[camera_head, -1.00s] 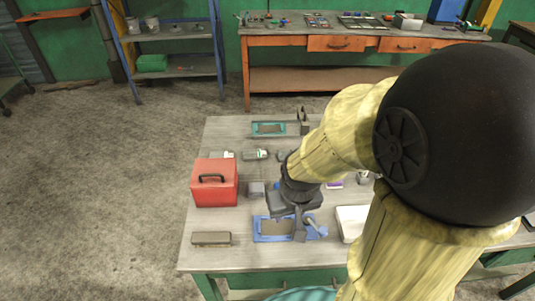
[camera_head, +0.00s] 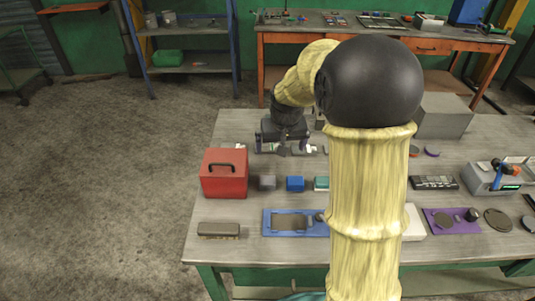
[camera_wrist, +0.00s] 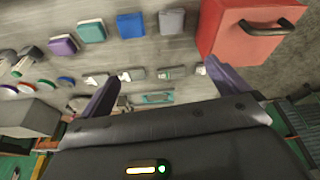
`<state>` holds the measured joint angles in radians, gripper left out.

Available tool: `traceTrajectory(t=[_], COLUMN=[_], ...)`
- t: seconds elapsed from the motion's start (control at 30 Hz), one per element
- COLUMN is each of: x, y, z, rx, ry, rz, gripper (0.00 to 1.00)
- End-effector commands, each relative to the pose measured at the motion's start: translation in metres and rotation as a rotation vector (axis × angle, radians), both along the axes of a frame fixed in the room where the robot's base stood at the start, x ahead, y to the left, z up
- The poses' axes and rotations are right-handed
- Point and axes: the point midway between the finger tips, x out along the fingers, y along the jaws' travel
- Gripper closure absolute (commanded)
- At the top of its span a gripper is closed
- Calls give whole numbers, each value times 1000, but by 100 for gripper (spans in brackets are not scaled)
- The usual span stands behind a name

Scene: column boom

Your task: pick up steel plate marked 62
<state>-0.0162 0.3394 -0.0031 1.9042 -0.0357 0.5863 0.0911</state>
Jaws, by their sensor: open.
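No number 62 is readable in either view, so I cannot tell for sure which piece is the steel plate marked 62. In the wrist view, a small grey metallic piece with a pale marked end (camera_wrist: 171,72) lies between the fingertips in the picture. Similar pieces lie to its left (camera_wrist: 132,75) and partly behind the left finger. My gripper (camera_wrist: 161,70) is open and empty, its purple fingers spread. In the head view my gripper (camera_head: 283,145) is above this row of pieces behind the coloured blocks and partly hides them.
A red box with a black handle (camera_head: 224,174) stands left of the gripper. Grey (camera_head: 267,182), blue (camera_head: 295,183) and teal (camera_head: 321,183) blocks sit in front. A blue tray (camera_head: 279,222) and a brown-grey block (camera_head: 218,230) lie nearer. A large grey box (camera_head: 443,116) stands right.

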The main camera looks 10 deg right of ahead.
Motion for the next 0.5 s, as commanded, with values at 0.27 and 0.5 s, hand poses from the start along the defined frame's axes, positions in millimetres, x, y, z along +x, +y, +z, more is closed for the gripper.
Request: traceTrajectory(t=[0.27, 0.5], x=[106, 149], y=[3, 4], z=[-21, -24], rx=[-4, -6], ry=[-52, -78], rz=[-37, -58], gripper=[0, 0])
